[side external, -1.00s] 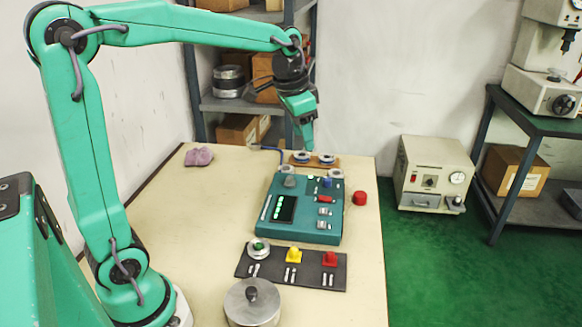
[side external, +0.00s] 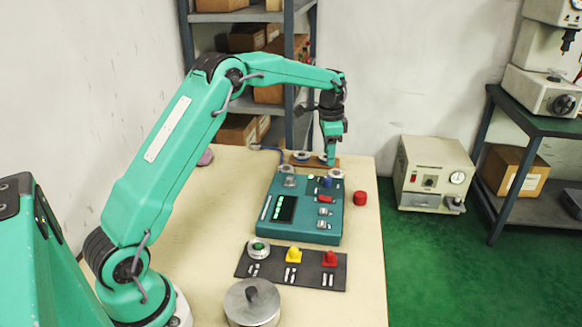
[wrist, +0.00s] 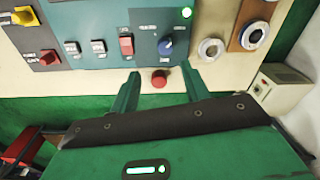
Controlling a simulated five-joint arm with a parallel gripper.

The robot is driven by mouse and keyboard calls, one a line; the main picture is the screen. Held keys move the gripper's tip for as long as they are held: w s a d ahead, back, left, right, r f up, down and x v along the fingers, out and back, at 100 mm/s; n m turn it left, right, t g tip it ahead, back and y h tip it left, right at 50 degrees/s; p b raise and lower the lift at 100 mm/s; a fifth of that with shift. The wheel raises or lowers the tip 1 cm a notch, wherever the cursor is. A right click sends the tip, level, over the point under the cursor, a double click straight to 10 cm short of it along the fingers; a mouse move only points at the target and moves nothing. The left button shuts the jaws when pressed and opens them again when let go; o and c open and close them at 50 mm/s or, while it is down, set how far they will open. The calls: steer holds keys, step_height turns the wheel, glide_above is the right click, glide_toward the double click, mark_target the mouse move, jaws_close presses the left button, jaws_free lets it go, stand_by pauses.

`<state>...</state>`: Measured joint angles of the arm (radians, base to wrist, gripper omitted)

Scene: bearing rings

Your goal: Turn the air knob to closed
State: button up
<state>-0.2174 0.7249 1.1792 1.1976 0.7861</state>
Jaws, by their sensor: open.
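The teal control panel (side external: 308,235) lies on the table. A blue knob (side external: 327,182), probably the air knob, sits near its far right corner. In the wrist view the blue knob (wrist: 166,46) is above and beyond my fingertips, with a lit green lamp (wrist: 187,13) beside it. Its label is too small to read. My gripper (side external: 331,162) points down near the panel's far right corner. In the wrist view my gripper (wrist: 164,77) has its two fingers apart with nothing between them, and the knob stands clear of both.
A red cylinder (side external: 360,198) stands right of the panel. A dark strip (side external: 310,284) with a green, a yellow and a red piece and a lidded metal pot (side external: 252,303) are in front.

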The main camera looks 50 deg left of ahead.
mark_target(327, 179)
steer(key=shift+w+a+f, duration=0.2)
steer(key=shift+f, duration=0.2)
steer(key=shift+w+a+f, duration=0.15)
steer(key=shift+w+f, duration=0.05)
steer(key=shift+f, duration=0.2)
steer(key=shift+a+f, duration=0.1)
steer(key=shift+f, duration=3.8)
steer(key=c, duration=1)
